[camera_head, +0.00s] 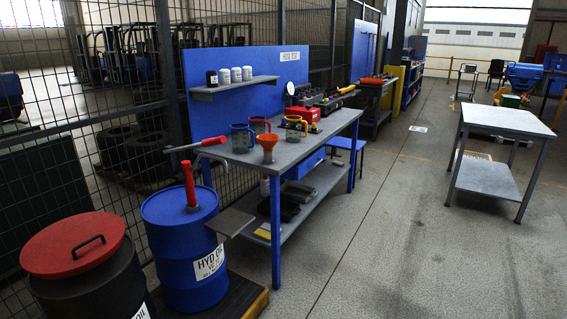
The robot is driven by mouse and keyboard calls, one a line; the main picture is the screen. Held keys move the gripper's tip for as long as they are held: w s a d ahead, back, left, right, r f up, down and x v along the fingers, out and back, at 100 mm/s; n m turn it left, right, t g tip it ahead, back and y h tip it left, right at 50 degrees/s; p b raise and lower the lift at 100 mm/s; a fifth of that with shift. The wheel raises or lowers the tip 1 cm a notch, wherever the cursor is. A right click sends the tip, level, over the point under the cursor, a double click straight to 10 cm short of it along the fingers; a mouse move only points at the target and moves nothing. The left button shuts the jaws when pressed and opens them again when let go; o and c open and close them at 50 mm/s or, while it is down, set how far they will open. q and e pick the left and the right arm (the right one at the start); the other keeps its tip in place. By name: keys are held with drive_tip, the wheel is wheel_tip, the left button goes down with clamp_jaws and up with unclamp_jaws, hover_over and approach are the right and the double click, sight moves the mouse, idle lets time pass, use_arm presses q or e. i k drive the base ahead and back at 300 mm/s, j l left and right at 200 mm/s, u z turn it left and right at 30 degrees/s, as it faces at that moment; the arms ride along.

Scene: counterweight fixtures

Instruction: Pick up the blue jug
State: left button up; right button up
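The blue jug (242,138) stands upright on the grey top of the workbench (225,157), near its left end. It has a blue rim and handle and a dark, see-through-looking body. A red jug (260,126) stands just behind and right of it, and a jug with a yellowish rim (294,133) stands further right. A red funnel (267,146) stands in front, to the right of the blue jug. Neither of my grippers is in view.
A blue oil drum (190,240) with a red-handled pump (189,182) stands left of the bench. A black drum with a red lid (75,245) is at the lower left. A grey table (505,122) stands at right. The floor (400,240) between is clear.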

sight(240, 136)
drive_tip(key=i+j, duration=0.55)
drive_tip(key=i, duration=0.15)
drive_tip(key=i+j, duration=0.55)
drive_tip(key=i+u, duration=0.05)
drive_tip(key=i, duration=0.05)
